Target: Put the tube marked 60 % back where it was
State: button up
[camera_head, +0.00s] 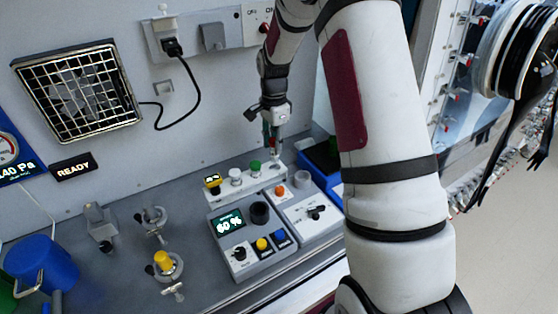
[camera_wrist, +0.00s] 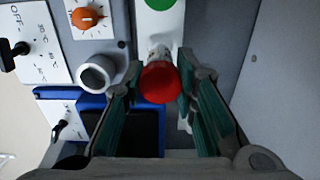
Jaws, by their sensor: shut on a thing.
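My gripper (camera_head: 275,154) is at the right end of the white tube rack (camera_head: 262,182), at the back of the bench. In the wrist view my gripper (camera_wrist: 160,70) is shut on a red-capped tube (camera_wrist: 160,84). The tube's clear body shows beyond the cap; its lower end is hidden, so I cannot tell whether it is seated or just above the rack. No mark is readable on it. A display (camera_head: 228,222) reads 60 % on a grey instrument with an empty-looking dark round well (camera_head: 260,213). Yellow (camera_head: 212,181), white (camera_head: 235,174) and green (camera_head: 255,167) caps stand along the rack.
A grey-white unit with an orange knob (camera_head: 280,191) and a pale ring-shaped holder (camera_head: 302,179) stands in front of the rack. A blue tray (camera_head: 322,160) lies right of it. Clamps and a blue mug (camera_head: 45,264) stand at left. The back wall is close behind the rack.

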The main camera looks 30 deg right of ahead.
aim_at(275, 158)
jog(key=shift+f+p, duration=0.5)
jog(key=shift+f, duration=2.5)
jog(key=shift+f, duration=0.15)
jog(key=o, duration=1.1)
